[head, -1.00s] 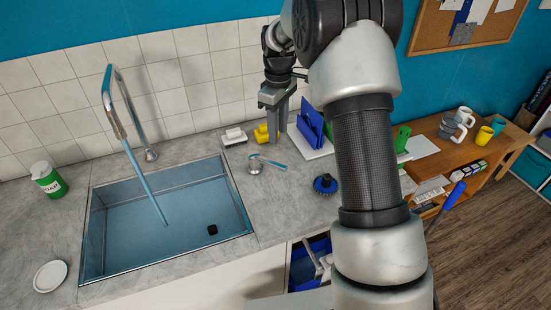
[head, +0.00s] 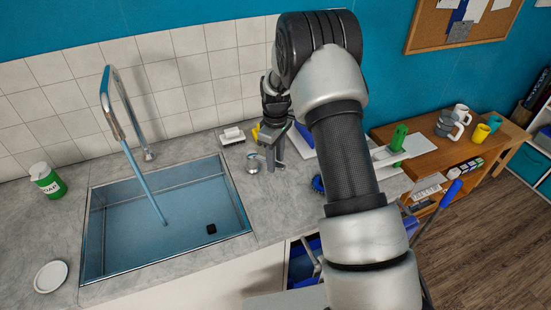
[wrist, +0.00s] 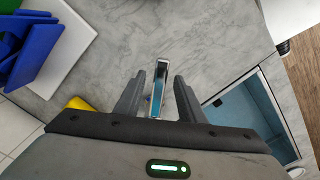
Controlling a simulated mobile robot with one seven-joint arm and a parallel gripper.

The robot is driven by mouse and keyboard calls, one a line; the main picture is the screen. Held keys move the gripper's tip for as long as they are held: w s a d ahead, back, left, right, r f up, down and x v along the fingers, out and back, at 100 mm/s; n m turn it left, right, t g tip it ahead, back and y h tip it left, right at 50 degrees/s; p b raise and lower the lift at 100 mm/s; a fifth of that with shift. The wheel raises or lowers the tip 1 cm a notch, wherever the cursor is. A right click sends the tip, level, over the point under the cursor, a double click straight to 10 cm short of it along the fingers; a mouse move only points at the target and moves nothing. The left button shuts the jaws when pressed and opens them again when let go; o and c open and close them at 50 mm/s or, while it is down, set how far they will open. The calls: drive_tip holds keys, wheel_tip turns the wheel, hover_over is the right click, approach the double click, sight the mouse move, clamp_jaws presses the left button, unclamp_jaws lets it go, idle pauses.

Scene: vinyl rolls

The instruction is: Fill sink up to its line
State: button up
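The metal sink (head: 100,240) is set in the grey counter and holds bluish water (head: 150,235). A stream (head: 145,185) runs into it from the tall chrome tap (head: 108,100). A dark square drain shows under the water. I cannot make out a fill line. The tap's lever has a round metal base (head: 253,162) right of the sink. In the wrist view, the lever's blue-striped handle (wrist: 157,98) lies between my fingers. My gripper (wrist: 160,98) is open around it, with gaps on both sides. In the head view, my gripper (head: 273,165) hides most of the handle.
A white brush (head: 232,136) and a yellow object (head: 255,133) are behind my gripper. Blue boards (head: 304,135) stand close by on the right. A scrub brush (head: 317,184) is partly hidden by my arm. A soap bottle (head: 47,180) and white dish (head: 50,277) are left of the sink.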

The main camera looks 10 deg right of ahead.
clamp_jaws()
drive_tip(key=shift+s+a+f+m+b, duration=0.15)
drive_tip(key=shift+s+a+m+b, duration=0.2)
drive_tip(key=shift+m+b, duration=0.2)
drive_tip(key=a+m+b, duration=0.1)
drive_tip(key=m, duration=0.1)
drive_tip(key=s+a+m, duration=0.1)
drive_tip(key=shift+s+a+m+b, duration=0.2)
drive_tip(key=shift+s+m+b, duration=0.1)
drive_tip(key=shift+m+b, duration=0.05)
drive_tip(key=shift+r, duration=0.2)
unclamp_jaws()
wheel_tip(320, 180, up, 17)
drive_tip(key=shift+r, duration=0.2)
